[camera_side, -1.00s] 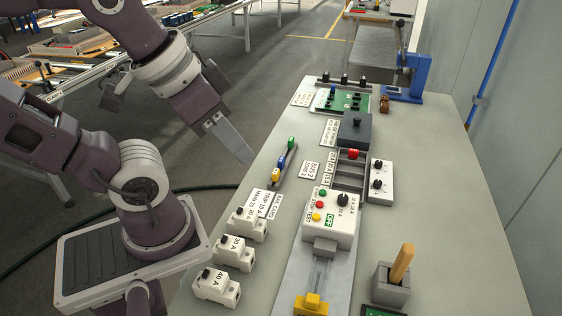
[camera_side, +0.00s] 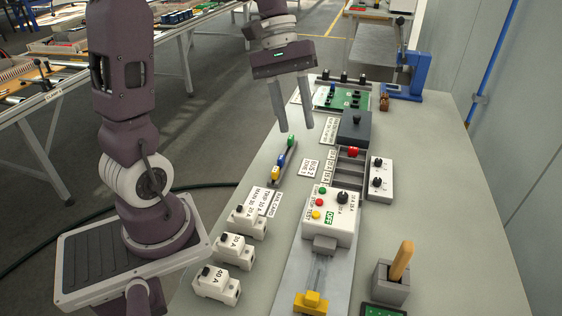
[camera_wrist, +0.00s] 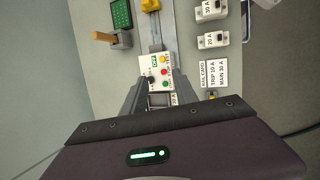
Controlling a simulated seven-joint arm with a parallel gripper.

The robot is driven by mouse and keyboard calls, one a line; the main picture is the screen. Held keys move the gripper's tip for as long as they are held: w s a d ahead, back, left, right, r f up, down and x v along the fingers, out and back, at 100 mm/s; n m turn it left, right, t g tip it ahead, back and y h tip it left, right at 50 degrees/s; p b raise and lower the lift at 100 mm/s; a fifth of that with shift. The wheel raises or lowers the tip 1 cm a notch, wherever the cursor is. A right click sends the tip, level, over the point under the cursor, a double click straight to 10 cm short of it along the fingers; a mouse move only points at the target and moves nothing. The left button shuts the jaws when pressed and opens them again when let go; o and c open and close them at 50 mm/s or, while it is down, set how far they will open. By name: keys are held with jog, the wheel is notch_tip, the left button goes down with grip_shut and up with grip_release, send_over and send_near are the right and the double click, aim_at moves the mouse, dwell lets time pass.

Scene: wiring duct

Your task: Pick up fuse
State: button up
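Small coloured blocks that look like fuses, yellow (camera_side: 276,173), blue (camera_side: 282,161) and green (camera_side: 291,141), stand in a row on a narrow dark rack left of the middle of the bench. A red block (camera_side: 352,152) sits at the grey slotted tray (camera_side: 350,181). No block is clearly marked as the fuse. My gripper (camera_side: 296,128) points down near the green end of the rack, apparently above it, fingers apart and empty.
A white control box (camera_side: 330,217) with buttons and a knob stands on a metal rail. White breakers (camera_side: 234,253) line the left edge. A wooden-handled tool (camera_side: 401,262) stands in a grey holder. A dark box (camera_side: 354,128) and green board (camera_side: 343,98) lie farther back.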

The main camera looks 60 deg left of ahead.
jog(key=w+a+f+n+h, duration=0.4)
jog(key=w+a+f+n, duration=0.2)
jog(key=a+f, duration=0.3)
jog(key=n+t+h, duration=0.2)
jog(key=n, duration=0.1)
send_over(283, 160)
jog(key=d, duration=0.1)
notch_tip(283, 160, down, 4)
jog(key=a+f+n+t, duration=0.1)
jog(key=f, duration=0.2)
jog(key=s+a+f+n+t+h, duration=0.1)
jog(key=a+f, duration=0.1)
jog(key=f, duration=0.1)
jog(key=a+f+n, duration=0.1)
jog(key=a+f, duration=0.1)
jog(key=shift+s+a+f+n+t+h, duration=0.2)
jog(key=shift+f+n+t+h, duration=0.1)
jog(key=shift+f+t, duration=0.1)
jog(key=shift+f, duration=0.3)
jog(key=x, duration=0.6)
jog(key=shift+w+d+f, duration=0.1)
jog(key=shift+d, duration=0.3)
grip_shut()
